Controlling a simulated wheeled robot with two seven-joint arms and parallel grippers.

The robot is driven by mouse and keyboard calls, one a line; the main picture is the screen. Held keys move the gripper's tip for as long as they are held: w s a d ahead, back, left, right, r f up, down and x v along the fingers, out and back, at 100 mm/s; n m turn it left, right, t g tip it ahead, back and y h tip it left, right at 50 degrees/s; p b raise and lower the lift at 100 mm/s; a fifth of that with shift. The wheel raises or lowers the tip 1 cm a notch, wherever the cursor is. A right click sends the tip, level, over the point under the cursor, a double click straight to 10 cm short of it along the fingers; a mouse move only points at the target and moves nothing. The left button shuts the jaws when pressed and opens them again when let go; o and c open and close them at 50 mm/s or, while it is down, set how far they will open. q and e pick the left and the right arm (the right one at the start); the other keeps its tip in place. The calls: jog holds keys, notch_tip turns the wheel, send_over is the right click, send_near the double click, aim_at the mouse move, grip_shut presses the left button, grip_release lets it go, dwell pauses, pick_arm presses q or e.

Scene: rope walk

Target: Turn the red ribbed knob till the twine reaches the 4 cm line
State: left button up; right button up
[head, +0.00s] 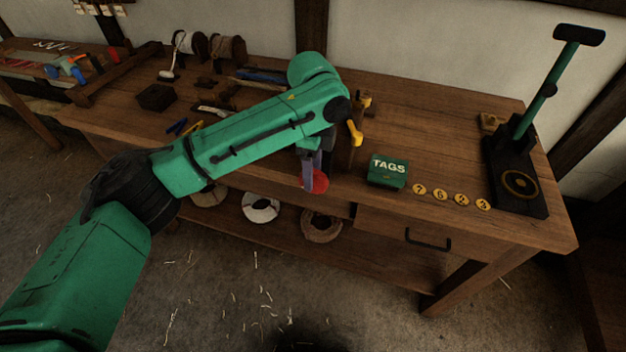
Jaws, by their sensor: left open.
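The red knob (320,181) shows as a small red disc at the front edge of the workbench, partly hidden by my left gripper. My left gripper (312,183) is open and points down at the knob, with its fingers at or just beside it. I cannot tell whether they touch it. A yellow handle (354,132) stands just right of the gripper. The twine and the 4 cm line are hidden or too small to make out. My right gripper is not in view.
On the wooden workbench (440,130), a green TAGS box (388,171) and several yellow numbered discs (440,194) lie right of the gripper. A black press with a green lever (535,98) stands at the right end. Rope coils (261,207) lie on the lower shelf.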

aim_at(318, 172)
pick_arm(q)
jog(key=shift+f, duration=1.8)
grip_shut()
jog(key=shift+d+r+t+y+p, duration=0.1)
jog(key=shift+r+t+y+p, duration=0.25)
jog(key=shift+y+p, duration=0.95)
jog(key=shift+p, duration=0.95)
jog(key=shift+f+t+y, duration=0.2)
jog(key=shift+t+y, duration=0.15)
jog(key=shift+y, duration=0.65)
jog(key=shift+t+y, duration=0.4)
jog(key=shift+y, duration=0.6)
grip_release()
